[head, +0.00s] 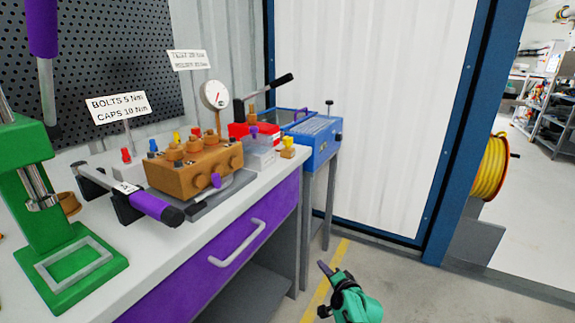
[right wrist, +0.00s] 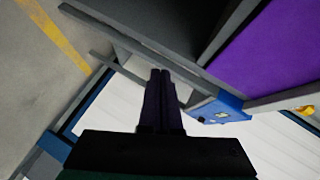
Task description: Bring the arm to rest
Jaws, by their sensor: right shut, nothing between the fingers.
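My right gripper (head: 325,270) is low at the bottom middle of the head view, over the floor and to the right of the workbench. It is apart from the bench. In the right wrist view its two dark fingers (right wrist: 160,100) lie side by side, shut, with nothing between them. My left gripper is not in the head view.
The workbench (head: 230,185) has a purple drawer (head: 225,255) with a protruding handle. On it stand a brown pump block (head: 190,168), a purple-handled torque wrench (head: 150,203) and a green press (head: 75,265).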

